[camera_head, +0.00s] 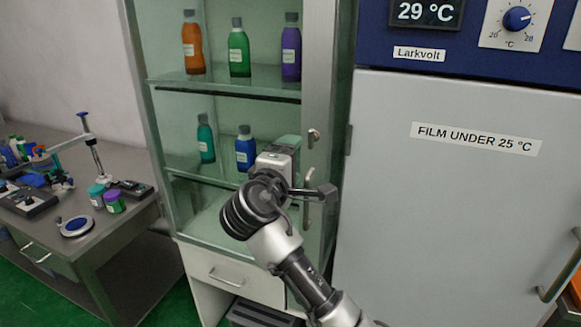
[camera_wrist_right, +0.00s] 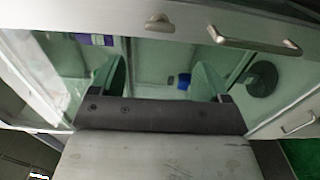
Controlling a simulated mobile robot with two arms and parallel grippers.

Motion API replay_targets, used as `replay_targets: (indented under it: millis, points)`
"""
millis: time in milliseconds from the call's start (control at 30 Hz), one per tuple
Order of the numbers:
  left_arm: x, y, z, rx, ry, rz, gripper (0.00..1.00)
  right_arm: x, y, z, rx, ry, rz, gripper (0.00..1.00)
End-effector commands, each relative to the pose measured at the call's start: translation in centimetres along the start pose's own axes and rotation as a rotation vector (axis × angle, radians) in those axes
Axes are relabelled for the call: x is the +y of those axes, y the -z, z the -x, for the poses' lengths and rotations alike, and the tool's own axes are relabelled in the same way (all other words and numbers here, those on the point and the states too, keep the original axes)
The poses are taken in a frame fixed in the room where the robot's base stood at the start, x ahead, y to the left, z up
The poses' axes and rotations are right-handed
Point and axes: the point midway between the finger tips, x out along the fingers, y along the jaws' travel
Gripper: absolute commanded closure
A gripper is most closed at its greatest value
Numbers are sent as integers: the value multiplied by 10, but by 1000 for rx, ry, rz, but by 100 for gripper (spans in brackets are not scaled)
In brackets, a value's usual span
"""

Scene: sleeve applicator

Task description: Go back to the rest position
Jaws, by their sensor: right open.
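My right arm reaches up from the bottom of the head view. Its gripper (camera_head: 282,150) is in front of the glass-fronted cabinet (camera_head: 318,100), at about the height of the lower shelf. In the right wrist view the two fingers of the right gripper (camera_wrist_right: 160,84) stand wide apart with nothing between them. Glass, a metal frame and a door handle (camera_wrist_right: 254,44) are close beyond them. I cannot tell whether the fingers touch the glass. My left gripper is out of view.
Orange (camera_head: 193,45), green (camera_head: 239,52) and purple (camera_head: 291,50) bottles stand on the upper shelf. Teal (camera_head: 205,140) and blue (camera_head: 245,150) ones stand lower. A grey fridge (camera_head: 440,210) is at right. A cluttered metal bench (camera_head: 110,235) is at left.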

Motion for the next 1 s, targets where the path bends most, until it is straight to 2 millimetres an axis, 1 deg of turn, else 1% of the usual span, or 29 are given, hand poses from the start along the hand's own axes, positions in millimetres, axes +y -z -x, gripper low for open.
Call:
replay_targets:
  millis: [100,333,367,467,567,600,667,700,767,800,867,900,967,1000]
  points:
    - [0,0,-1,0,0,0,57,0,0,3,0,0,0,23]
    - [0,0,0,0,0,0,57,-1,0,2,0,3,0,23]
    - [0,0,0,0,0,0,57,-4,0,1,1,7,1,23]
    - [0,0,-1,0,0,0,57,-28,0,-8,12,51,3,23]
    - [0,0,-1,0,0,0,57,-80,-2,-22,36,140,1,23]
    - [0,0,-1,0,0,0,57,-107,-4,-27,48,187,-2,23]
    - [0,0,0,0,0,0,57,-150,-8,-33,64,261,-15,23]
    - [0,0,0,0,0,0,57,-179,-12,-36,73,311,-26,23]
    - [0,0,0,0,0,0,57,-221,-18,-36,84,384,-46,23]
    - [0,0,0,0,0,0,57,-249,-23,-35,89,433,-61,23]
    - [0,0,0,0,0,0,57,-291,-32,-31,92,505,-85,23]
    - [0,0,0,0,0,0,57,-319,-39,-26,93,554,-105,23]
    - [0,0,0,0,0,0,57,-360,-51,-18,87,627,-136,23]
    - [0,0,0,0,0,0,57,-388,-60,-10,82,677,-158,23]
